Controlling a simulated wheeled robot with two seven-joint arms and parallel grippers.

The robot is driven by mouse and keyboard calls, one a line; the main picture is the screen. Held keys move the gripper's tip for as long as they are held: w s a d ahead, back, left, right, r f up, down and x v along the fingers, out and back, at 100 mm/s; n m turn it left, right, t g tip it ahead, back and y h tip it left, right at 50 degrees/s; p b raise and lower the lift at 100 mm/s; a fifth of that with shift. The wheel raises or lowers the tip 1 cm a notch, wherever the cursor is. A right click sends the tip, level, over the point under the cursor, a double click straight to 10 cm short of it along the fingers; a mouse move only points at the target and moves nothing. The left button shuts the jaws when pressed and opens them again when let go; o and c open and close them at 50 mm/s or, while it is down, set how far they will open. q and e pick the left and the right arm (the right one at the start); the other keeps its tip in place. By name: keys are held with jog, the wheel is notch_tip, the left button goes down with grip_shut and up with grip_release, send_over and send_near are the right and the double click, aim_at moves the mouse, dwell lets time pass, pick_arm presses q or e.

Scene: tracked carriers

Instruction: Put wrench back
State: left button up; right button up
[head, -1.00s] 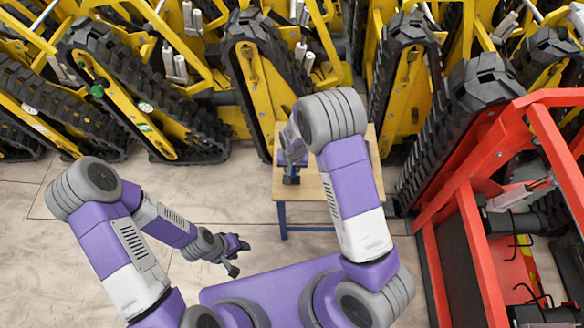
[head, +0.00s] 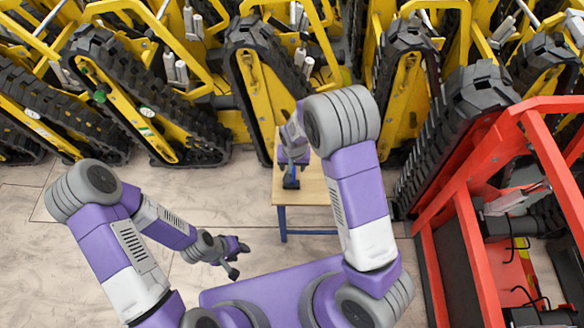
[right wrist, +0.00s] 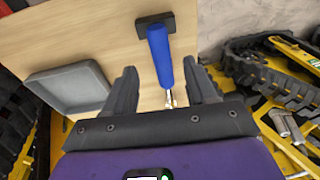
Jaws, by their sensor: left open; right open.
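A tool with a blue handle and a thin metal shaft (right wrist: 160,55) lies over the wooden table in the right wrist view. I take it for the wrench, though its jaw end is not clear. A black block (right wrist: 152,22) is at the handle's far end. My right gripper (right wrist: 152,85) is open, with its fingers apart on either side of the tool, the right one close to the shaft. Whether they touch it I cannot tell. In the head view the right gripper (head: 291,182) is over the table's left part. My left gripper (head: 238,262) is open and empty above the floor.
The small wooden table (head: 320,190) has blue legs. A shallow grey tray (right wrist: 68,88) lies on it, left of the tool. Yellow tracked carriers (head: 262,90) stand close behind, and a red frame (head: 470,215) stands at right. Floor is clear at left.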

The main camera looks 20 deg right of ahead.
notch_tip(320, 180, up, 6)
jog(key=p, duration=0.1)
jog(key=shift+g+y, duration=0.6)
jog(key=shift+y, duration=0.1)
jog(key=s+f, duration=0.8)
jog(key=f, duration=0.1)
jog(key=shift+s+d+f, duration=0.15)
jog(key=s+a+f+y, duration=0.1)
jog(key=s+a+f, duration=0.1)
jog(key=s, duration=0.4)
jog(key=s+a+f+y, duration=0.1)
jog(key=s+a+f, duration=0.1)
jog(key=s, duration=0.4)
jog(key=shift+a+f+n+y, duration=0.15)
jog(key=shift+f+n+y, duration=0.2)
jog(key=shift+f, duration=0.3)
